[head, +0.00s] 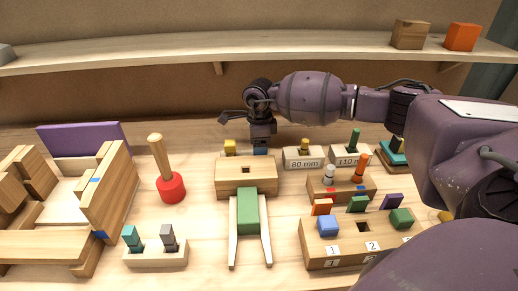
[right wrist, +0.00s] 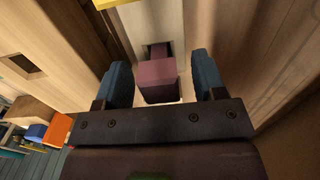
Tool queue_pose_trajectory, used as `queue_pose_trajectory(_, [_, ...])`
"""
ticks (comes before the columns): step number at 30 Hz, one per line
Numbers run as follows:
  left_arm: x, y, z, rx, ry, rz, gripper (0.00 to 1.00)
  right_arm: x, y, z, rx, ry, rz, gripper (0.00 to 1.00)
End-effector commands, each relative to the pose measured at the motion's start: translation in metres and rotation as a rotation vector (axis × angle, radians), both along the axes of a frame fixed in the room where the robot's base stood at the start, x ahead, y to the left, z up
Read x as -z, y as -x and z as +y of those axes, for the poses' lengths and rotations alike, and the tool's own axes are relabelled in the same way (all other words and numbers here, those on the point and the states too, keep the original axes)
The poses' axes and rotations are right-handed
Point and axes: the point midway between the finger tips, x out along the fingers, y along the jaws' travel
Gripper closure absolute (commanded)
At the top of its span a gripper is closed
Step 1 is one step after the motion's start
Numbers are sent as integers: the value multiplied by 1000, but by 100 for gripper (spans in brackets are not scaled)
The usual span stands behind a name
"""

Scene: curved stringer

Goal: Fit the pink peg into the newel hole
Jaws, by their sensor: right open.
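A mauve-pink block, which looks like the pink peg (right wrist: 157,82), stands between the blue fingertips of my right gripper (right wrist: 163,82) in the right wrist view. Gaps show on both sides of it. A dark square hole (right wrist: 160,50) in a pale wooden piece lies just beyond it. In the head view my open right gripper (head: 261,150) points down behind a wooden block (head: 230,179); the peg is hidden there. That block has a dark square hole in its top, probably the newel hole; it also shows in the right wrist view (right wrist: 22,64). My left gripper is not in view.
A yellow peg (head: 230,147) stands just left of my right gripper. Labelled blocks with pegs (head: 304,158) stand to the right. A red-based mallet (head: 171,187) and a wooden frame (head: 108,200) are at left. A shelf (head: 300,45) runs along the back.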

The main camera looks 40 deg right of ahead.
Motion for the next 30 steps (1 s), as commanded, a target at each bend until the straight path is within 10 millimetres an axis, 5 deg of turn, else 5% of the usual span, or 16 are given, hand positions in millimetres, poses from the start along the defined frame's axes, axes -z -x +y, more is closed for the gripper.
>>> queue_pose_trajectory(6, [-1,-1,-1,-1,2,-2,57,1,0,0,0,0,-1,36])
queue_pose_trajectory(17, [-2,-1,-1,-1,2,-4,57,0,0,0,1,0,-1,89])
queue_pose_trajectory(25, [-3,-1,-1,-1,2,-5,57,-3,0,0,1,0,-2,89])
queue_pose_trajectory(30, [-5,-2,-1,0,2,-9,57,-25,-1,-1,2,0,-4,89])
